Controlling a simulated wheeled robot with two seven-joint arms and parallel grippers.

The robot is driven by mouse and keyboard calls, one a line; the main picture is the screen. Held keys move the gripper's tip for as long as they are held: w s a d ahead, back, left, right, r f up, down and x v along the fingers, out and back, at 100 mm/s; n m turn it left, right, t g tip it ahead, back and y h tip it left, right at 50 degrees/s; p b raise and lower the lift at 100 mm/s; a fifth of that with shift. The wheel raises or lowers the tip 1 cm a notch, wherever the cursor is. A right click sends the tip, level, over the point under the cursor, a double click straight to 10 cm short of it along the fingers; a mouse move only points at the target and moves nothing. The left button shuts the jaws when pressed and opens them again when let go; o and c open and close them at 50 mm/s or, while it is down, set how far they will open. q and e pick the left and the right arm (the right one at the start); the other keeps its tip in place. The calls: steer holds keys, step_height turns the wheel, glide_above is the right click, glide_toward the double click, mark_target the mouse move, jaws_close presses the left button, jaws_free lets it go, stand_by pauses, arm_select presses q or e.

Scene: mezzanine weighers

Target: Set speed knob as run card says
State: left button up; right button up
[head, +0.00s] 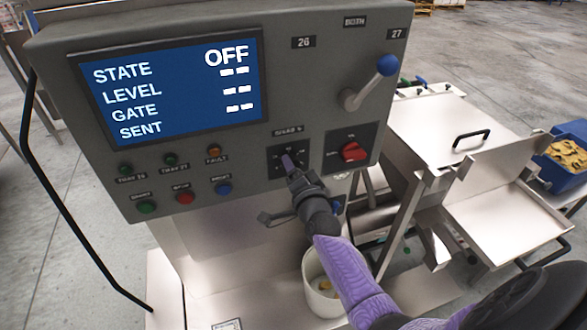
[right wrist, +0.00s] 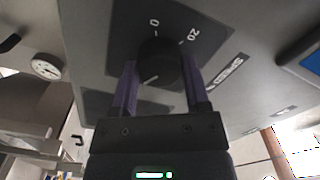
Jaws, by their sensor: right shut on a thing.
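The grey control panel (head: 75,165) fills the left of the head view. My right gripper (head: 290,163) is at a small dark dial plate (head: 275,163) below the screen, and it hides most of the knob there. In the right wrist view the black round knob (right wrist: 158,58) sits between the two purple fingers of my right gripper (right wrist: 160,68), which is shut on it. The marks 0 and 20 show on the dial. A white line shows on the knob's lower left. A small bordered sheet (head: 228,324) lies at the bottom edge, its text unreadable. My left gripper is out of view.
The screen (head: 165,88) reads STATE OFF. A red switch (head: 353,152) and a blue-tipped lever (head: 370,82) are right of the knob. Several push buttons (head: 183,197) are left of it. A white bucket (head: 318,296) stands below. A blue crate (head: 563,165) is far right.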

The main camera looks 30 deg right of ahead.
steer(key=o, duration=1.3)
steer(key=shift+c, duration=0.2)
steer(key=v, duration=1)
steer(key=s+a+f+n+g+y+b, duration=0.1)
steer(key=s+a+f+n+g+b, duration=0.4)
steer(key=f, duration=0.9)
steer(key=s+f+n+g+y+b, duration=0.15)
steer(key=f+b, duration=0.45)
steer(key=f, duration=0.8)
steer(key=s+a+f+n+g+y+b, duration=0.25)
steer(key=s+f+b, duration=0.3)
steer(key=f, duration=0.75)
steer(key=s+f+n+g+h+b, duration=0.1)
steer(key=s+f+n+g+b, duration=0.7)
steer(key=s+f, duration=1.4)
steer(key=b, duration=0.4)
steer(key=shift+s+a+f+n, duration=0.25)
steer(key=shift+s+a+n, duration=0.05)
steer(key=shift+s, duration=0.05)
